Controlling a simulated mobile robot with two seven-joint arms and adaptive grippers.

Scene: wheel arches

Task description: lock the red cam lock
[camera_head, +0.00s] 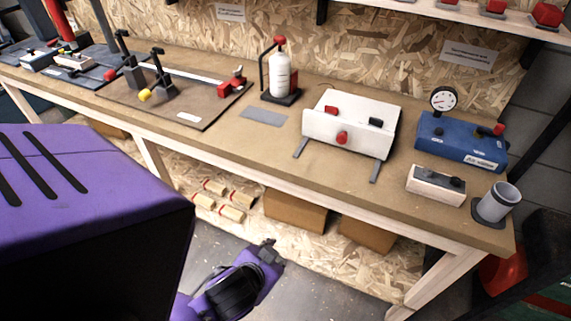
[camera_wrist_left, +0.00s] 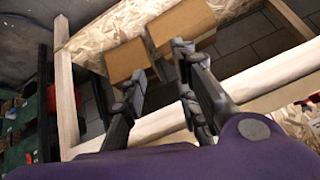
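A white box (camera_head: 349,125) stands on the bench, right of centre in the head view. It carries a red knob (camera_head: 342,138) on its front face, with a second red piece (camera_head: 331,110) and a black piece (camera_head: 376,123) higher up. I cannot tell which red piece is the cam lock, or its exact setting. My left gripper (camera_head: 268,250) is below and in front of the bench edge, well away from the box. In the left wrist view the left gripper (camera_wrist_left: 158,68) has its fingers apart with nothing between them. My right gripper is not in view.
A white bottle (camera_head: 280,74) on a stand is left of the box. A blue gauge unit (camera_head: 462,138), a pale block (camera_head: 436,185) and a grey cup (camera_head: 497,203) are to its right. Cardboard boxes (camera_head: 295,211) lie under the bench. The bench top before the white box is mostly clear.

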